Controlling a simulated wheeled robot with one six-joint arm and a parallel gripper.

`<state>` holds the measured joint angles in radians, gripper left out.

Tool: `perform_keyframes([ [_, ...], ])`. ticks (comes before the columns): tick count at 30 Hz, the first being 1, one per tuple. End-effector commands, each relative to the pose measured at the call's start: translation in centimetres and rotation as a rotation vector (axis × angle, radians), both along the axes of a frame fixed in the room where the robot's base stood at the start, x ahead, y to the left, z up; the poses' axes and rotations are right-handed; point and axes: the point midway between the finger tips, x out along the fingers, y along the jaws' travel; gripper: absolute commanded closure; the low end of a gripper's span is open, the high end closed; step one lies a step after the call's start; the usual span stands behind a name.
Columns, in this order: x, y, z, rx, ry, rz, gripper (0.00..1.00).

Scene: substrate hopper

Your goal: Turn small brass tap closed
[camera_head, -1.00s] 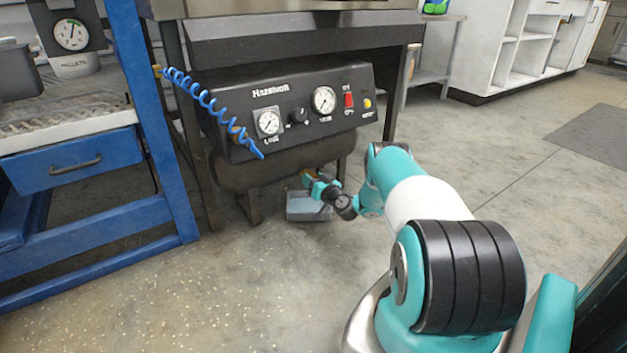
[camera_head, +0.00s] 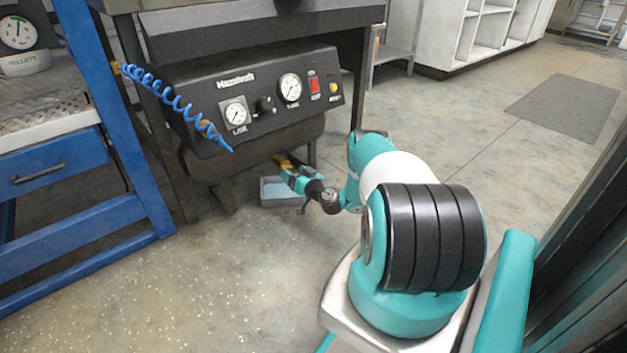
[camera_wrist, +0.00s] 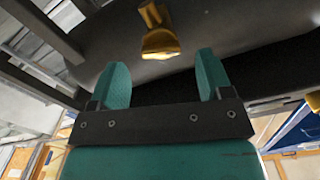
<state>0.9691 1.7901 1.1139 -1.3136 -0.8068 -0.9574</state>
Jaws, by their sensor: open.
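The small brass tap (camera_wrist: 160,40) hangs from the underside of the dark tank in the wrist view. It lies beyond my two teal fingertips and roughly between them, with a gap left. My gripper (camera_wrist: 162,80) is open and empty. In the head view my gripper (camera_head: 287,166) is low under the compressor, near a yellowish part that may be the tap or a fingertip; it is too small to tell. The tank (camera_head: 215,163) sits below the black compressor panel (camera_head: 262,112).
A grey tray (camera_head: 279,192) stands on the floor beneath the tank. A blue coiled hose (camera_head: 175,98) hangs at the panel's left. A blue bench frame (camera_head: 112,120) stands at the left. The floor in front is clear.

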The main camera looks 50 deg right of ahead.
Motion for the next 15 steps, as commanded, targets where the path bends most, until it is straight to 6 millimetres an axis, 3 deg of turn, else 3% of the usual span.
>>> perform_keyframes([
  [3,-3.3,0.7,0.8,0.008,0.003,-0.005,0.28],
  [15,-8.3,2.0,0.8,0.001,-0.001,-0.002,0.28],
])
